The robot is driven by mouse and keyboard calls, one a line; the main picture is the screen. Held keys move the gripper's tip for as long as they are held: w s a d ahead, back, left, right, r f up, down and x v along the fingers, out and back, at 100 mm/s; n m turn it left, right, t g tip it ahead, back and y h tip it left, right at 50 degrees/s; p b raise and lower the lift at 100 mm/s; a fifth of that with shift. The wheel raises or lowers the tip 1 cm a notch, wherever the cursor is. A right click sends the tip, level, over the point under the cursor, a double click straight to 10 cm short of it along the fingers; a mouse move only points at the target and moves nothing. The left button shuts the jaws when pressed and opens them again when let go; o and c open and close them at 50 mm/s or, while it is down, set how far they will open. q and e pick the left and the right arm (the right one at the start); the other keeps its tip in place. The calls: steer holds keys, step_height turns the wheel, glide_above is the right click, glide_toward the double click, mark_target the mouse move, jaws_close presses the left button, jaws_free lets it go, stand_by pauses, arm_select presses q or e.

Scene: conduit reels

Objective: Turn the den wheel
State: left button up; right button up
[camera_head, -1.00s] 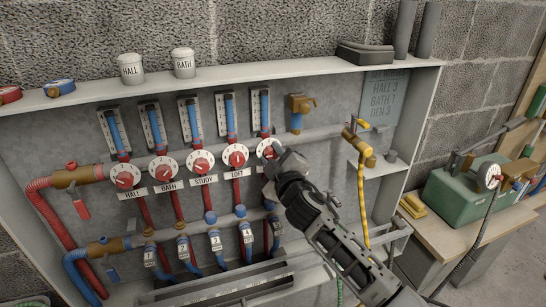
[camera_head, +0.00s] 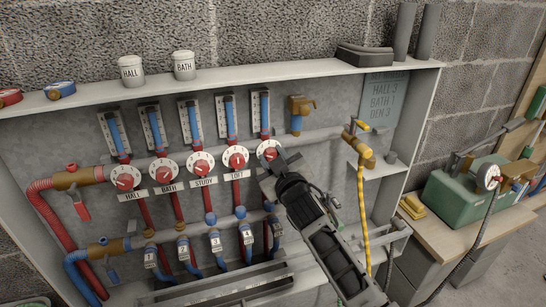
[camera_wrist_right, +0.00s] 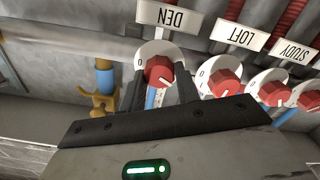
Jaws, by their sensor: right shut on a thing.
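The den wheel (camera_wrist_right: 158,71) is a small red knob on a white round dial, under the upside-down DEN label (camera_wrist_right: 170,17) in the wrist view. In the head view the den wheel (camera_head: 270,149) is the rightmost of a row of dials and is partly covered by my gripper. My right gripper (camera_wrist_right: 160,88) is shut on the red knob, one dark finger on each side. It also shows in the head view (camera_head: 277,159), reaching in from the lower right. The den pointer's exact setting is hard to read. My left gripper is out of view.
The loft wheel (camera_head: 236,159) sits close to the left, then the study wheel (camera_head: 201,163), bath wheel (camera_head: 168,168) and hall wheel (camera_head: 126,177). A yellow hose (camera_head: 361,205) hangs right of my arm. A wall sign (camera_head: 382,98) reads HALL 3, BATH 1, DEN 3.

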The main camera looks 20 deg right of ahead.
steer(key=shift+m+p, duration=0.35)
steer(key=shift+m, duration=1.35)
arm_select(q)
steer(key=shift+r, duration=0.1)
arm_select(e)
steer(key=shift+f, duration=0.1)
steer(key=o, duration=1)
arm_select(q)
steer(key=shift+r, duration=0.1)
arm_select(e)
steer(key=shift+s, duration=0.1)
